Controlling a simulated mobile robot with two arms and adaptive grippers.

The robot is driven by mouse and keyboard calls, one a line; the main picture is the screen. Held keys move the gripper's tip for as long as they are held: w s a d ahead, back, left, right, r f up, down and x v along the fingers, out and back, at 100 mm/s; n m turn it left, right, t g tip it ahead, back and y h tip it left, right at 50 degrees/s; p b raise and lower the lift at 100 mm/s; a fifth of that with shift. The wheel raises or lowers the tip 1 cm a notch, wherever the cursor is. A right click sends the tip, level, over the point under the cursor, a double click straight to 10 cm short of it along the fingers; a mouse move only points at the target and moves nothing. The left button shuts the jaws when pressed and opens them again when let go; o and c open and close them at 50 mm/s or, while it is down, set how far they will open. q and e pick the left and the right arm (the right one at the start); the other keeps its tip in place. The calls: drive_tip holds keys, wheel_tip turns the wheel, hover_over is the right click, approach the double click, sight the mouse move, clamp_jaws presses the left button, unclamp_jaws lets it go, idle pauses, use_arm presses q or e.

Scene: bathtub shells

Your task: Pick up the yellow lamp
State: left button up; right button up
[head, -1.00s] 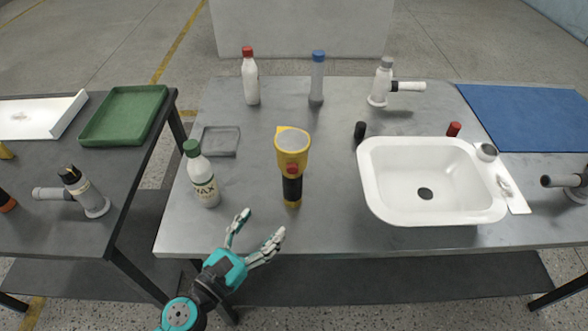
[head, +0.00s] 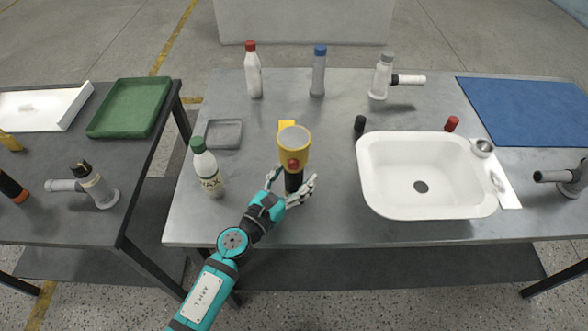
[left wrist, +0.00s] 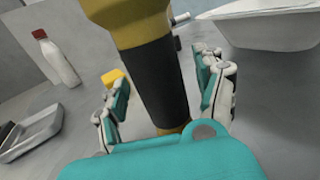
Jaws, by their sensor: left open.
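The yellow lamp (head: 294,149) stands upright on the grey table, with a wide yellow head, a red button and a black handle. My left gripper (head: 292,185) is open, with its fingers on either side of the black handle. In the left wrist view the lamp's handle (left wrist: 152,85) rises between the two fingers (left wrist: 163,98) of the gripper. A gap shows on each side, so the fingers do not look closed on it. The lower handle is partly hidden by the gripper in the head view. My right gripper is not in view.
A white bottle with a green cap (head: 206,170) stands close left of the gripper. A small grey tray (head: 223,134) lies behind it. A white sink (head: 475,205) is to the right. Red-capped (head: 253,72) and blue-capped bottles (head: 318,75) stand farther back.

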sight(288, 174)
use_arm(q)
drive_tip(key=c, duration=1.4)
drive_tip(key=shift+r, duration=0.2)
drive_tip(key=shift+r+p, duration=0.6)
wheel_tip(288, 174, up, 2)
drive_tip(key=shift+r+p, duration=0.1)
drive_tip(key=shift+p, duration=0.85)
drive_tip(key=s, duration=0.5)
drive_tip(key=s+b, duration=0.1)
drive_tip(key=s, duration=0.3)
drive_tip(key=s+r, duration=0.1)
drive_tip(key=s, duration=0.4)
drive_tip(key=shift+s, duration=0.3)
drive_tip(key=shift+c, duration=0.2)
drive_tip(key=shift+s+r, duration=0.15)
drive_tip(key=shift+s, duration=0.65)
drive_tip(key=shift+w, duration=0.1)
